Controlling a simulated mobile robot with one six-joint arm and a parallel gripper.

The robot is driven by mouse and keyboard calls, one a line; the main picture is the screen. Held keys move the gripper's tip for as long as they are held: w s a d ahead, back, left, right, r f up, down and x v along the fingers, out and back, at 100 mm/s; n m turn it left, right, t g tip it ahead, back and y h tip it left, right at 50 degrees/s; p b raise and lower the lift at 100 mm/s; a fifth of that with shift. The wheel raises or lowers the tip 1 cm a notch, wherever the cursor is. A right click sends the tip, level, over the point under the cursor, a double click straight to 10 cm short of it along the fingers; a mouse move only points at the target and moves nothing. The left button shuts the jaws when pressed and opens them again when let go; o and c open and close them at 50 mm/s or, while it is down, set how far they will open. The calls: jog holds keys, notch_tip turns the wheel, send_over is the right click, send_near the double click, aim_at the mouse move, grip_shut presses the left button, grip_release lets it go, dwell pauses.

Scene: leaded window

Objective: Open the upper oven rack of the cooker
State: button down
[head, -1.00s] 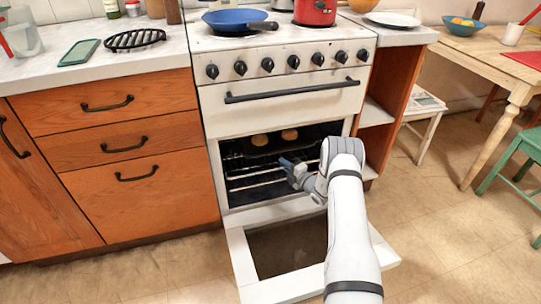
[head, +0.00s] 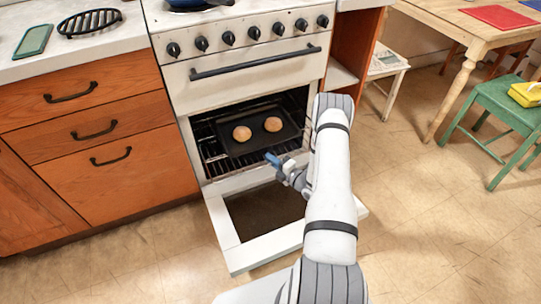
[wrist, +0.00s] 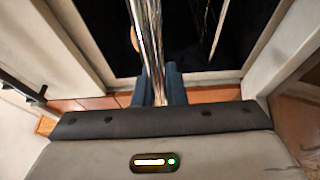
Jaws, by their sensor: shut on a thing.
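The cooker (head: 200,85) stands with its oven door (head: 222,222) folded down flat. The upper oven rack (head: 214,160) is a wire shelf in the oven opening, drawn partly forward. It bears a dark tray (head: 258,144) with two round buns (head: 242,133). My gripper (head: 273,160) is at the rack's front edge, above the open door. In the wrist view, the blue fingers of my gripper (wrist: 158,86) are shut on the shiny front bar of the rack (wrist: 147,35). The fingertips partly hide the bar there.
Orange wooden drawers (head: 85,95) stand left of the cooker. A green chair (head: 505,105) and a wooden table (head: 450,40) are at the right. A white stool (head: 388,68) stands beyond the open shelf. The floor at the front right is clear.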

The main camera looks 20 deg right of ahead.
jog(key=c, duration=1.5)
grip_release()
jog(key=p+v, duration=0.1)
jog(key=v, duration=0.6)
jog(key=shift+s+d, duration=0.2)
jog(key=shift+s, duration=0.15)
